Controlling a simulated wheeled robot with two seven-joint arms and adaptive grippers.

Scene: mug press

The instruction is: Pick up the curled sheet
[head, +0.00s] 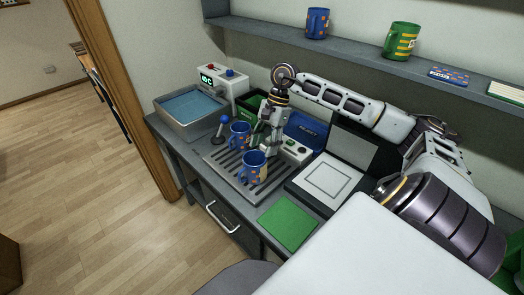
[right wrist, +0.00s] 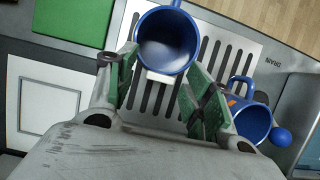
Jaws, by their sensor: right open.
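I cannot clearly make out a curled sheet. A small pale piece (right wrist: 160,76) shows at the near edge of a blue mug (right wrist: 167,38) in the right wrist view; I cannot tell what it is. That mug, with orange patches, stands on the slotted drain tray in the head view (head: 252,167). My right gripper (head: 266,148) is over the tray beside it. In the right wrist view my right gripper (right wrist: 158,78) is open, its green-padded fingers apart on either side of the pale piece. My left gripper is not in view.
A second blue mug (head: 239,134) stands on the tray (head: 223,160). A water basin (head: 190,110) and control box (head: 217,88) are at left, an open flat press (head: 328,180) and green mat (head: 288,222) at right. The shelf (head: 290,32) above holds mugs and flat patterned pieces.

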